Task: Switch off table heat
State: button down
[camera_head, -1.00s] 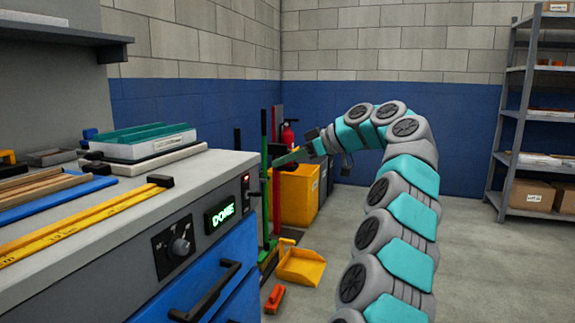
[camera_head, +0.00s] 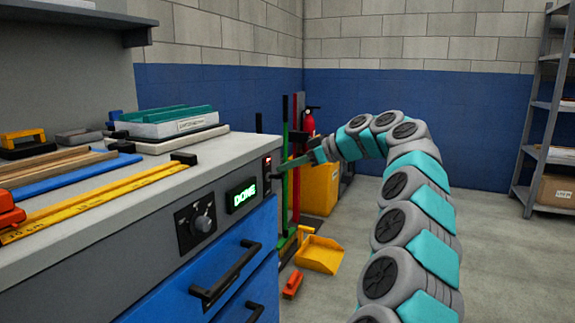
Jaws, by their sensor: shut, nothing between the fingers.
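The workbench (camera_head: 130,222) has a front panel along its top edge. At the panel's far right end is a small switch (camera_head: 267,164) with a red light.
Blue drawers with black handles (camera_head: 228,275) are below the panel. Rulers (camera_head: 95,203), wood strips and a white tray (camera_head: 170,123) lie on top. Beyond stand brooms, a yellow bin (camera_head: 322,190), a dustpan (camera_head: 319,255) and shelving (camera_head: 545,140). The floor at right is clear.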

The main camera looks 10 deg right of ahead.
jog(key=b, duration=0.2)
jog(key=f+t+y+b, duration=0.1)
jog(key=b, duration=0.1)
jog(key=f+y+b, duration=0.1)
jog(key=b, duration=0.1)
jog(key=shift+s+d+f+b, duration=0.25)
jog(key=shift+d+b, duration=0.05)
jog(key=shift+b, duration=0.1)
jog(key=shift+d+r, duration=0.1)
jog(key=shift+r, duration=0.15)
